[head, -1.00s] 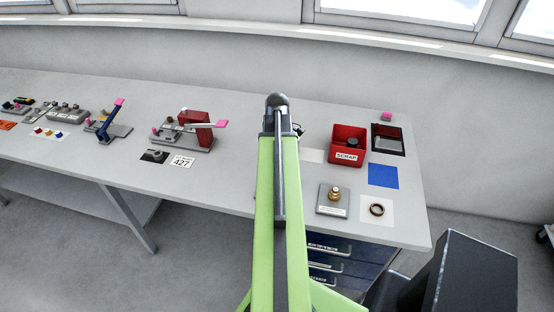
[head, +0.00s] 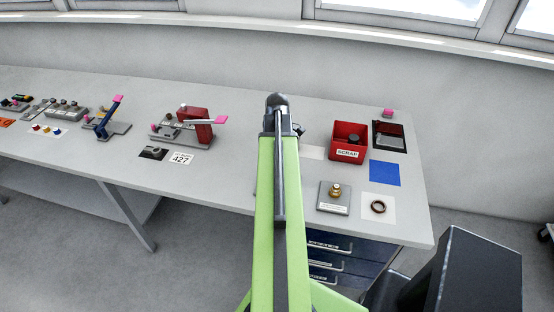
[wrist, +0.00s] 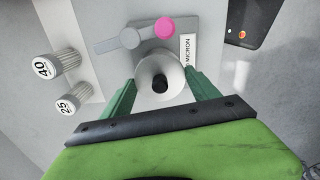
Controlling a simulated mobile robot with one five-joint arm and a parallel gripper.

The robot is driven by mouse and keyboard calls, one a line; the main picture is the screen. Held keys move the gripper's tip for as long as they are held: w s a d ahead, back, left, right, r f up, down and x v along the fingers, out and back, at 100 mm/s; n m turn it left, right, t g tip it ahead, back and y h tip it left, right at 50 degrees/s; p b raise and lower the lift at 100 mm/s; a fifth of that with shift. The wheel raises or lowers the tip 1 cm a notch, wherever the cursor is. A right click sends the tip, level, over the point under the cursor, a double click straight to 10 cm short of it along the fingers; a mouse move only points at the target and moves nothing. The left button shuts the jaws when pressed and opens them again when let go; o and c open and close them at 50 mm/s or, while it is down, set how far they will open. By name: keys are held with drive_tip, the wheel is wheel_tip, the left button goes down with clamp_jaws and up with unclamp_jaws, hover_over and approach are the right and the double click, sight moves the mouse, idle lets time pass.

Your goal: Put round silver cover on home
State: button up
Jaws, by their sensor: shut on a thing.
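In the wrist view, my gripper (wrist: 160,90) has its two green fingers closed on either side of the round silver cover (wrist: 147,70), a pale dish-like disc with a black knob in its middle. Behind the cover is a grey surface with a pink round knob (wrist: 164,27), a grey lever (wrist: 130,38) and a label ending in "MICRON" (wrist: 188,52). I cannot tell whether the cover touches that surface. No spot marked as home can be made out. In the head view, my arm hides my gripper and the cover.
Two pale cylinders marked 40 (wrist: 57,66) and 25 (wrist: 76,98) stand at left in the wrist view. On the bench are a red SCRAP bin (head: 348,155), a blue mat (head: 384,174), a brass piece on a plate (head: 335,190), a dark ring (head: 378,206) and lever fixtures (head: 108,130).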

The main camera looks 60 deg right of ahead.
drive_tip(key=shift+f, duration=0.3)
drive_tip(key=o, duration=1.7)
drive_tip(key=shift+c, duration=0.2)
drive_tip(key=shift+o, duration=0.6)
wheel_tip(320, 180, up, 7)
drive_tip(key=p, duration=0.6)
drive_tip(key=shift+r+p, duration=0.1)
drive_tip(key=shift+p, duration=0.25)
